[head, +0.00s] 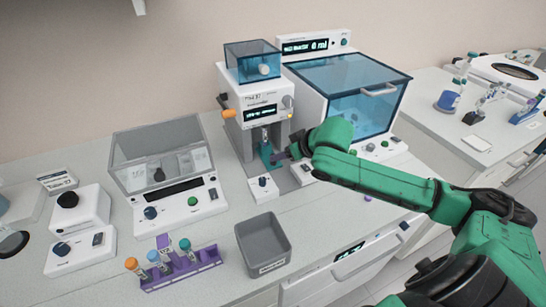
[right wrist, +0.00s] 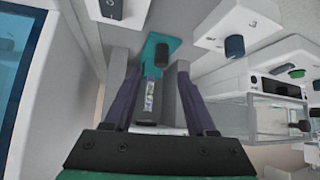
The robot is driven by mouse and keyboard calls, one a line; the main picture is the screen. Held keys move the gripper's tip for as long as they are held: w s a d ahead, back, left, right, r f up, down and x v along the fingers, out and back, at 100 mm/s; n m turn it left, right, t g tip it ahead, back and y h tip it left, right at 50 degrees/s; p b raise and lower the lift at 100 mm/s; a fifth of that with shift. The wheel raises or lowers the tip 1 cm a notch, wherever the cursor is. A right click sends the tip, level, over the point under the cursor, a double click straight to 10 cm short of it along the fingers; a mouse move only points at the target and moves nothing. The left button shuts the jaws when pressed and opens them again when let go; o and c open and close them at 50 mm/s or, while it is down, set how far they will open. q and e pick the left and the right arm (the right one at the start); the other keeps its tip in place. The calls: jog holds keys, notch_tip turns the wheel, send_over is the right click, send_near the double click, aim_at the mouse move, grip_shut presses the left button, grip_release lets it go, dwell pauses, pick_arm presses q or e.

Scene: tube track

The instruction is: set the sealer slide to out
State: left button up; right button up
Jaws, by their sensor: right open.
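The sealer (head: 262,100) is the tall white and grey machine at the middle, with a lit display. Its teal slide (head: 267,155) shows low in the grey bay, partly hidden by my gripper. In the right wrist view the teal slide (right wrist: 157,42) carries a dark round knob (right wrist: 161,56), and a small clear tube (right wrist: 148,96) stands in line with it. My right gripper (head: 279,157) reaches into the front of the bay from the right. In the wrist view its open dark fingers (right wrist: 160,76) lie to either side of the knob's line; contact cannot be told. My left gripper is not in view.
A small control box (head: 263,188) stands just in front of the bay. A blue-hooded machine (head: 352,85) is close on the right. A grey bin (head: 263,244) and a purple tube rack (head: 182,268) stand in front.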

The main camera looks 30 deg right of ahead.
aim_at(268, 153)
jog(key=x, duration=0.6)
jog(key=shift+w+a+f, duration=0.15)
jog(key=shift+a, duration=0.05)
grip_shut()
dwell(1.0)
